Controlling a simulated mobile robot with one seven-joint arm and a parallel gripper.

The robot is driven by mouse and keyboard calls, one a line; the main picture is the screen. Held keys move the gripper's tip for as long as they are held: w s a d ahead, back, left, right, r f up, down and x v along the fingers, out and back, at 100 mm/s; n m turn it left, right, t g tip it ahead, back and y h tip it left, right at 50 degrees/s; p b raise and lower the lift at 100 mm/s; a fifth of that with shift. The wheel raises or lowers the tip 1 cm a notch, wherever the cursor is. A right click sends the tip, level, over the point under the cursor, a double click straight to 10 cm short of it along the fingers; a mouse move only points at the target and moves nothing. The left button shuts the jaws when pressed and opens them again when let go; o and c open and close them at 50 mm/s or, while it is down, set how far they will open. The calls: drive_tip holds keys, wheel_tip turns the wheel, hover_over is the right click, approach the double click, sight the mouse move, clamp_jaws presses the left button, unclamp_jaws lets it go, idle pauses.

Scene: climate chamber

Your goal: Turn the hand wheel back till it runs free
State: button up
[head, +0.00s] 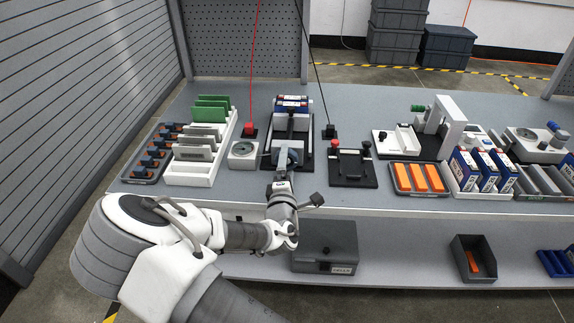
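My gripper (287,154) is at the front end of a black clamping fixture (305,146) on the bench, left of centre. The fixture has a long rail, and a blue-and-white block (292,103) sits at its far end with a grey block in front of it. I cannot make out the hand wheel; my gripper and wrist cover the front end of the fixture, where it may be hidden. The fingers are too small and covered to tell whether they are open or shut, or touching anything.
A black stand with a red knob (352,166) is close right. Red (249,130) and black (328,131) cable-end blocks flank the fixture. A grey box (325,246) sits on the lower shelf.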

drive_tip(key=s+p, duration=0.1)
drive_tip(key=s, duration=1.6)
drive_tip(key=shift+s+a+p, duration=0.2)
drive_tip(key=shift+a+p, duration=0.1)
drive_tip(key=shift+p, duration=0.1)
